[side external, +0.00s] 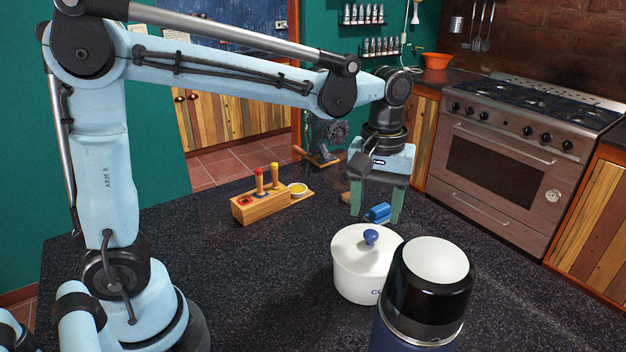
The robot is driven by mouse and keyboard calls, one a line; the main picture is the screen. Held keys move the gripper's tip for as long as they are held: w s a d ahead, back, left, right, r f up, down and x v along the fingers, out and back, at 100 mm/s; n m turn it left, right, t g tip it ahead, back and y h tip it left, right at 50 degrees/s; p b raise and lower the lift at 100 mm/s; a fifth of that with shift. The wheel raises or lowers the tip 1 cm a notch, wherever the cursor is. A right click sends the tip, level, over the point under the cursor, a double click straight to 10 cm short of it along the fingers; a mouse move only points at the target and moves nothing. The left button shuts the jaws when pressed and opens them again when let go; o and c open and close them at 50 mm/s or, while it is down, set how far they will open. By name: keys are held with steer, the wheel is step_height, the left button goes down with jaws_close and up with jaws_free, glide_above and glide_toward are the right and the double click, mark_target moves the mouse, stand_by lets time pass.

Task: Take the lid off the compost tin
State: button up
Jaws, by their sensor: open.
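The compost tin (350,283) is a white round pot with dark lettering partly hidden on its side. It stands upright on the dark speckled counter, right of the middle. Its white lid (347,243) sits on top and has a blue round knob (371,237). My gripper (375,217) is behind the tin, pointing down, with its two green fingers apart. A small blue object (378,212) shows between or near the fingertips; I cannot tell whether it touches them. The gripper is apart from the lid.
A black and white cylinder (432,290) stands in front right of the tin and hides part of it. Counter (235,285) left of the tin is clear.

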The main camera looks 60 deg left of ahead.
mark_target(371, 231)
steer(key=shift+a+f, duration=0.1)
steer(key=shift+f, duration=2.4)
steer(key=shift+c, duration=0.5)
jaws_close()
steer(key=shift+r, duration=0.1)
